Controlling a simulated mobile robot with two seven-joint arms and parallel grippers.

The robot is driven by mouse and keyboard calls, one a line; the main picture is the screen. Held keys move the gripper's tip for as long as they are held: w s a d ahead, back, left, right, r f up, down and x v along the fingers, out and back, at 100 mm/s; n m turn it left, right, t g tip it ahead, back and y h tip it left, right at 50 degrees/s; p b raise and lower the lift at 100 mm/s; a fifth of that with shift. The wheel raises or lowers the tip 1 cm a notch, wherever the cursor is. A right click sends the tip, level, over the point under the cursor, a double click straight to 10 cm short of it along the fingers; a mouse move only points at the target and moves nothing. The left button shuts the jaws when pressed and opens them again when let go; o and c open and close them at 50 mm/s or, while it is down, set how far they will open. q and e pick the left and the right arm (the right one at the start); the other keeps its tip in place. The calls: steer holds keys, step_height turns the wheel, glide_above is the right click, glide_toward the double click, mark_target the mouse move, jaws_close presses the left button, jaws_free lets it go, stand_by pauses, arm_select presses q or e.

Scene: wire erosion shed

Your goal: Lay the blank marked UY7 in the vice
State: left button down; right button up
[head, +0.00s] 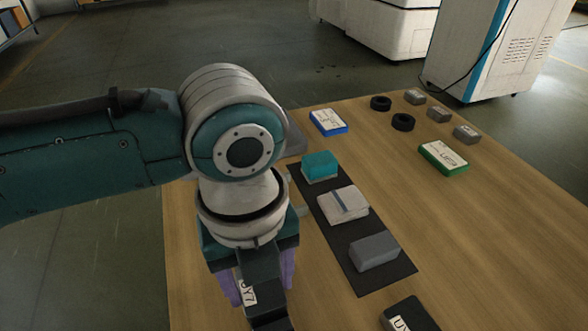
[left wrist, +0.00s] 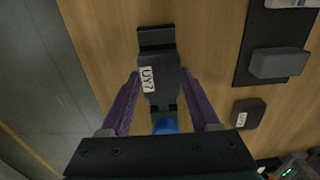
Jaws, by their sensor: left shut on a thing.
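The blank marked UY7 (left wrist: 160,85) is a dark block with a white label. My left gripper (left wrist: 161,75) has purple fingers shut on its two sides. In the head view the left gripper (head: 262,290) points down at the table's near left, and the label of the blank (head: 247,292) shows between its fingers. A dark vice (left wrist: 156,37) with a blue round part (left wrist: 166,126) lies under and around the blank in the left wrist view. Whether the blank rests in the vice or hangs just above it, I cannot tell.
A black mat (head: 338,231) holds a teal block (head: 320,165), a pale striped block (head: 343,203) and a grey block (head: 374,251). Another dark labelled blank (head: 410,314) lies near the front. Blue-edged (head: 328,122) and green-edged (head: 443,157) labelled items and black rings (head: 403,122) sit farther back.

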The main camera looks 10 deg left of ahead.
arm_select(q)
steer(key=shift+f, duration=0.1)
jaws_free()
stand_by(0.3)
step_height(320, 180, up, 7)
steer(key=p, duration=0.7)
steer(key=shift+p, duration=0.35)
steer(key=shift+d, duration=0.1)
stand_by(0.5)
